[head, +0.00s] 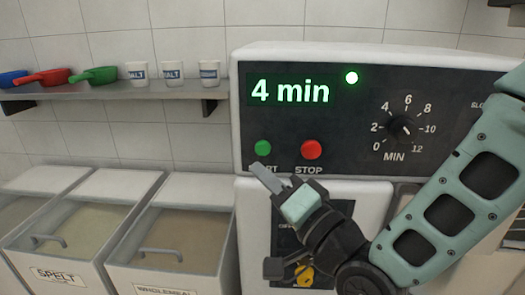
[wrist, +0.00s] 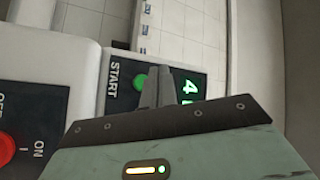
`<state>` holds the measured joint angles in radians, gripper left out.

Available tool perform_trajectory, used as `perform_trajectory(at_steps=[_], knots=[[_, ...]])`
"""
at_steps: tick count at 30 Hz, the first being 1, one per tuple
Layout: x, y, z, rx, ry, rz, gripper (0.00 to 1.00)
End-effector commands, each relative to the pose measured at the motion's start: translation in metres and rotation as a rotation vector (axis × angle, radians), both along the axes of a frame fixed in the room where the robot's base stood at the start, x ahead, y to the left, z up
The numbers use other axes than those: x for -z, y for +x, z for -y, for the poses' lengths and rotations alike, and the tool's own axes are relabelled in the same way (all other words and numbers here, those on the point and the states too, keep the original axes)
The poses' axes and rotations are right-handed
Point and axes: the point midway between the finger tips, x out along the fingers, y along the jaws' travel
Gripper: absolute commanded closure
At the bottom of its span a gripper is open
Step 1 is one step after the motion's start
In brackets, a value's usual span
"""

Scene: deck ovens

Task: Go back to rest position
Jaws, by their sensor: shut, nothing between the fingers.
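My gripper (head: 268,178) is shut and empty in the head view, its fingertips just below the green START button (head: 263,148). In the wrist view my shut gripper (wrist: 158,75) points toward the panel, with the green START button (wrist: 140,82) beside the fingertips. I cannot tell whether they touch the button. The oven control panel (head: 350,110) shows a lit "4 min" display (head: 290,90) and a lit green lamp (head: 351,78). The red STOP button (head: 312,149) is to the right of START.
Bins labelled SPELT (head: 75,222) and wholemeal (head: 172,232) stand at the left. A wall shelf (head: 110,92) holds coloured scoops and white cups. A yellow key-like part (head: 304,275) is below the panel. A red ON/OFF button (wrist: 6,148) shows in the wrist view.

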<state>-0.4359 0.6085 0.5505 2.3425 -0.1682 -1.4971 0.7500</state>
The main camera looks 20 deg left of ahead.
Motion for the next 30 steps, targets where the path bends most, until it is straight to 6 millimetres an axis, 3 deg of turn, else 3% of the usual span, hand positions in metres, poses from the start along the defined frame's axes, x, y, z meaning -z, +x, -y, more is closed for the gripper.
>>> perform_trajectory(at_steps=[17, 23, 30], knots=[[0.001, 0.0, 0.0, 0.0, -0.048, 0.003, 1.0], [0.016, -0.001, 0.011, -0.003, -0.371, 0.01, 1.0], [0.047, -0.016, 0.066, -0.044, -0.885, -0.029, 1.0]])
